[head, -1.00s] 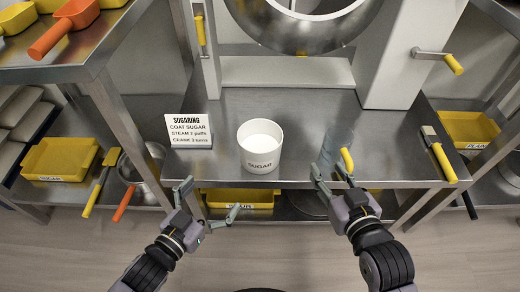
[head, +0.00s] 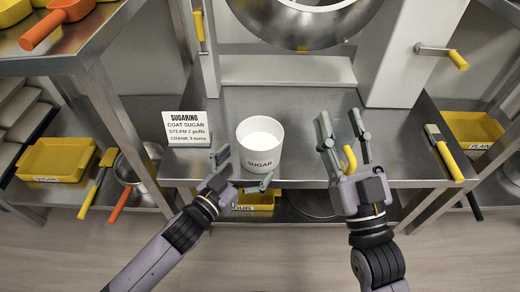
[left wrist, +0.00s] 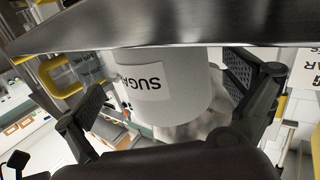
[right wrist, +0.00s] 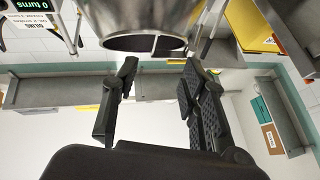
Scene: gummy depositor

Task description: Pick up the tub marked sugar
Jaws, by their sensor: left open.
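The white tub marked SUGAR (head: 260,148) stands upright on the steel table near its front edge, with white contents. It also shows in the left wrist view (left wrist: 190,85), label facing me, between the two fingers in the picture. My left gripper (head: 241,170) is open at the tub's front left, one finger to the left and one in front. I cannot tell whether either finger touches the tub. My right gripper (head: 340,115) is open to the right of the tub. In the right wrist view its fingers (right wrist: 158,100) are apart with nothing held between them.
A yellow handle (head: 349,158) shows just behind my right gripper's palm. A sugaring sign (head: 186,129) stands left of the tub. A steel drum (head: 305,22) hangs behind, between grey posts. A yellow-handled tool (head: 444,152) lies at the table's right edge.

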